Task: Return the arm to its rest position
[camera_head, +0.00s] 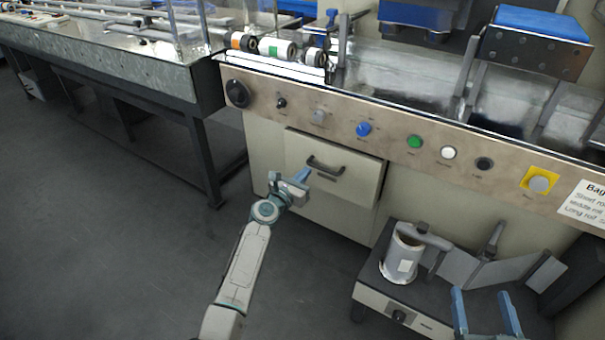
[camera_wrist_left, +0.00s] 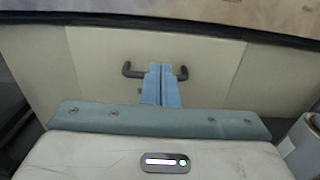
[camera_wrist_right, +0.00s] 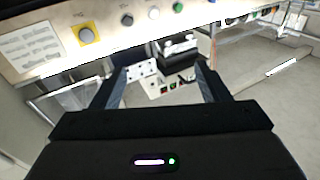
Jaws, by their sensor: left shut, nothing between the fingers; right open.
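My left gripper (camera_head: 301,176) is shut and empty, in front of a closed drawer with a dark handle (camera_head: 325,166) in the machine's front. In the left wrist view its blue fingers (camera_wrist_left: 161,86) are together and overlap the middle of the handle (camera_wrist_left: 133,70); I cannot tell whether they touch it. My right gripper (camera_head: 486,312) is open at the lower right, its two blue fingers apart. In the right wrist view the fingers (camera_wrist_right: 158,90) are spread with nothing between them.
The machine's control panel (camera_head: 320,118) carries several buttons and knobs above the drawer. A conveyor table (camera_head: 150,75) stands at the upper left. The floor (camera_head: 95,240) at left is clear.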

